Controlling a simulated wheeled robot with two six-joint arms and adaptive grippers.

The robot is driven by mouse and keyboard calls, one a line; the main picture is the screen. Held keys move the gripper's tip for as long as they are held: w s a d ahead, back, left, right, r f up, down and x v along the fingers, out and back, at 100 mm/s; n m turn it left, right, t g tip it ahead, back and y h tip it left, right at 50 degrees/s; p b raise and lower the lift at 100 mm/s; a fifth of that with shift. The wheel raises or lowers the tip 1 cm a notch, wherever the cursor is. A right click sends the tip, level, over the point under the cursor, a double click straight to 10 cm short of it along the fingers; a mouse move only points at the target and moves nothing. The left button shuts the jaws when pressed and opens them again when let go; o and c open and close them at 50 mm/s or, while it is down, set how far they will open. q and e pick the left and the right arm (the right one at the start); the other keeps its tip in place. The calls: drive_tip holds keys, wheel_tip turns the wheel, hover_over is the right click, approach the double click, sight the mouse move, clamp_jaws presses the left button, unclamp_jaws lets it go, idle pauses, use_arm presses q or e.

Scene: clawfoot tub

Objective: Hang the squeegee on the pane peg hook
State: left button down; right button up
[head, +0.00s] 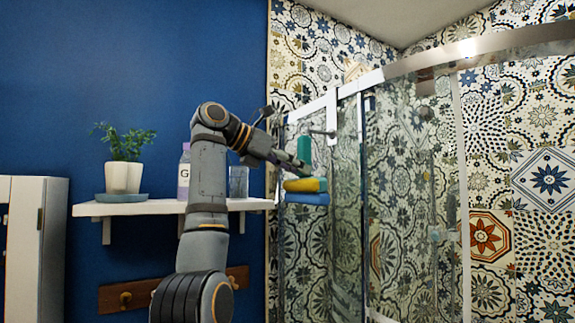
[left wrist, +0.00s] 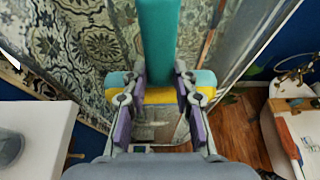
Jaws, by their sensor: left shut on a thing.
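The squeegee has a teal handle (head: 304,151) pointing up and a yellow and blue crosswise head (head: 306,191) below it. My left gripper (head: 302,170) is shut on it where the handle meets the head. In the left wrist view the teal handle (left wrist: 158,40) rises between and beyond the fingers (left wrist: 158,95), with the head crossing behind them. A small metal peg (head: 322,132), apparently the pane peg hook, sticks out from the shower pane beside the handle's upper end. I cannot tell the depth gap between them. My right gripper is out of view.
The glass shower enclosure (head: 350,200) with its metal rail (head: 460,52) stands right of the squeegee. A white shelf (head: 150,208) at left holds a potted plant (head: 124,160), a bottle (head: 184,172) and a glass (head: 239,182). A white cabinet (head: 28,245) stands at far left.

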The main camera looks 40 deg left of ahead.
use_arm(q)
drive_tip(key=shift+w+d+p, duration=0.3)
drive_tip(key=shift+w+d, duration=0.05)
drive_tip(key=shift+w, duration=0.5)
drive_tip(key=shift+w+d+p, duration=0.2)
drive_tip(key=shift+w+d, duration=0.05)
drive_tip(key=shift+w, duration=0.25)
drive_tip(key=shift+w+d+p, duration=0.2)
drive_tip(key=shift+w, duration=0.3)
drive_tip(key=shift+w+d+f+b, duration=0.1)
drive_tip(key=shift+w+f+b, duration=0.15)
drive_tip(key=shift+f+b, duration=0.15)
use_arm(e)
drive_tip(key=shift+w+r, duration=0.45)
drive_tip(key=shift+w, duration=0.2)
use_arm(q)
drive_tip(key=c, duration=1)
unclamp_jaws()
drive_tip(key=shift+s, duration=0.1)
drive_tip(key=shift+v, duration=2.15)
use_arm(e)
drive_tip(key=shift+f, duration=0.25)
